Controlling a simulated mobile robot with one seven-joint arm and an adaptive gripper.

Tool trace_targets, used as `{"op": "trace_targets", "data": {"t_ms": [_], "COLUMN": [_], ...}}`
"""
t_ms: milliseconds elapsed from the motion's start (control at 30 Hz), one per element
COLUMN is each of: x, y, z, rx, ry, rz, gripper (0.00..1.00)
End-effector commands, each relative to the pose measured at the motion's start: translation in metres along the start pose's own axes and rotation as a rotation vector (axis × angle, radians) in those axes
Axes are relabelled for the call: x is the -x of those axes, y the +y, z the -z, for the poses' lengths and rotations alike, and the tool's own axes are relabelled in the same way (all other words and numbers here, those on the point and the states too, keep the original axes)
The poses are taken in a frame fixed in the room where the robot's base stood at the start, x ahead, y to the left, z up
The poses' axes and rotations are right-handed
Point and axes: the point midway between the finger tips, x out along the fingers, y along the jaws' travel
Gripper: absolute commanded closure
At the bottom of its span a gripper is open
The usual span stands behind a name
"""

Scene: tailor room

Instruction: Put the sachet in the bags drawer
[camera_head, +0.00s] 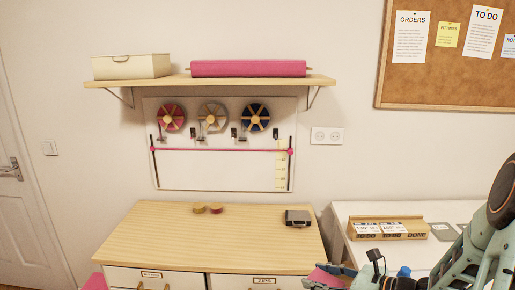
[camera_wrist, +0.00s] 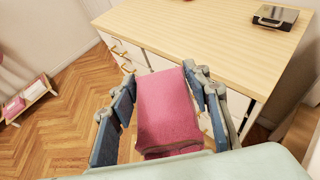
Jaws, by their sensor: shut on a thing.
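A pink sachet (camera_wrist: 168,105) is held between the two blue-grey fingers of my gripper (camera_wrist: 160,118) in the wrist view. In the head view the pink sachet (camera_head: 325,275) shows at the bottom, just right of the wooden cabinet, with my gripper (camera_head: 338,275) partly cut off by the frame. The cabinet has white drawer fronts with labels and handles. The left label (camera_head: 152,274) is too small to read; the right one (camera_head: 265,280) seems to end in "OPS". I cannot tell which is the bags drawer. Drawer fronts (camera_wrist: 130,56) with gold handles also show behind the gripper in the wrist view.
The cabinet top (camera_head: 160,232) holds two small round items (camera_head: 207,208) and a dark metal box (camera_head: 298,217). A white table (camera_head: 350,212) with a card box (camera_head: 388,228) stands to the right. A low rack (camera_wrist: 35,98) is at far left; wooden floor (camera_wrist: 55,125) lies clear between.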

Motion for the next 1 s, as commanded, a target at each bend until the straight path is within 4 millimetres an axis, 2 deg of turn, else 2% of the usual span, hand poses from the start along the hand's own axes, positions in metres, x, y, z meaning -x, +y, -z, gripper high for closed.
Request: {"op": "trace_targets", "data": {"t_ms": [100, 267, 833, 1000], "x": [-0.012, -0.018, -0.017, -0.007], "y": [0.022, 0.032, 0.031, 0.014], "z": [-0.010, -0.012, -0.012, -0.007], "rx": [0.031, 0.046, 0.044, 0.024], "ry": [0.000, 0.002, 0.001, 0.004], "rz": [-0.074, -0.108, -0.104, -0.055], "gripper": [0.80, 0.80, 0.80, 0.80]}}
